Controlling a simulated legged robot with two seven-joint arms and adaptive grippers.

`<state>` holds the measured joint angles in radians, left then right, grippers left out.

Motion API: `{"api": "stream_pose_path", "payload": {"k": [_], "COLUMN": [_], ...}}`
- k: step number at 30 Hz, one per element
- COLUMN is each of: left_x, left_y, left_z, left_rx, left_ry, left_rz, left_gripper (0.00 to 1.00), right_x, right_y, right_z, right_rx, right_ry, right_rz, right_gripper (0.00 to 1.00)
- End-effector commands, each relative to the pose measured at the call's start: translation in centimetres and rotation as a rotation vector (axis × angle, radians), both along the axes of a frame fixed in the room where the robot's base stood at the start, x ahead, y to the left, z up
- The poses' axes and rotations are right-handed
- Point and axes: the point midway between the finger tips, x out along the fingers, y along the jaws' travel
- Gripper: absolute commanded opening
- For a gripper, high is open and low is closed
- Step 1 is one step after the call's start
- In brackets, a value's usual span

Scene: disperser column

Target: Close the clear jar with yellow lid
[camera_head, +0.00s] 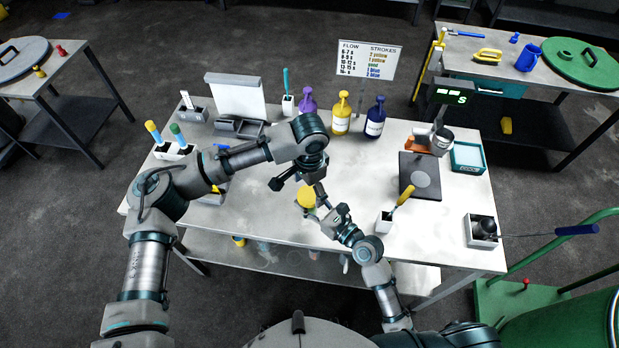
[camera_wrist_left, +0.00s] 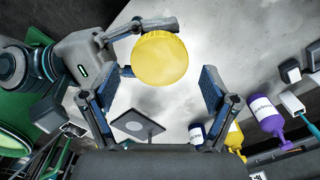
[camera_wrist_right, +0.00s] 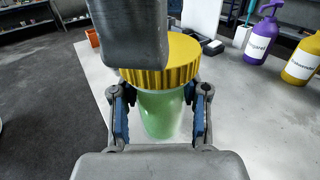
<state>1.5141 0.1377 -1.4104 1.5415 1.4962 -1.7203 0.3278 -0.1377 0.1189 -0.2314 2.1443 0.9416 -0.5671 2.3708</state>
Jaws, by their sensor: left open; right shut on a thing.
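The clear jar, greenish in the right wrist view (camera_wrist_right: 160,112), stands upright with the ribbed yellow lid (camera_wrist_right: 172,62) on its mouth. I cannot tell how tightly the lid sits. My right gripper (camera_head: 323,213) is shut around the jar's body below the lid, with one finger on each side. My left gripper (camera_head: 297,188) is open above the jar. In the left wrist view the round lid top (camera_wrist_left: 160,57) lies between and beyond the two spread fingers, apart from them. In the head view the lid (camera_head: 307,195) shows beneath the left gripper, and the jar is mostly hidden.
Purple (camera_head: 307,101), yellow (camera_head: 341,116) and blue (camera_head: 375,120) pump bottles stand behind. A white holder with a yellow-handled tool (camera_head: 385,221) is right of the right gripper. A dark plate device (camera_head: 420,178) stands farther right. The table between is clear.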

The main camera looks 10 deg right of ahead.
Motion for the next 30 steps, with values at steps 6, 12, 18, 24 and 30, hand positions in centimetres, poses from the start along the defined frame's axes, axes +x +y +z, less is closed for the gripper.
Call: {"api": "stream_pose_path", "payload": {"k": [6, 12, 18, 24, 30], "left_x": [0.0, 0.0, 0.0, 0.0, 0.0], "left_y": [0.0, 0.0, 0.0, 0.0, 0.0], "left_z": [-1.8, -2.0, -2.0, -1.9, -2.0], "left_rx": [-0.001, -0.001, -0.001, 0.0, 0.0], "left_ry": [0.0, -0.002, 0.0, -0.001, -0.001], "left_rz": [0.0, -0.001, 0.0, 0.0, -0.005], "left_gripper": [0.86, 0.86, 0.64, 0.24, 0.24], "right_x": [0.0, 0.0, 0.0, 0.0, 0.0], "right_y": [0.0, 0.0, 0.0, 0.0, 0.0], "right_z": [0.1, 0.0, 0.0, 0.1, 0.1], "right_rx": [0.001, 0.001, 0.001, 0.001, 0.001], "right_ry": [-0.001, -0.001, -0.001, -0.001, -0.002], "right_rz": [0.0, 0.0, 0.0, 0.0, 0.0], "right_gripper": [0.0, 0.0, 0.0, 0.0, 0.0]}}
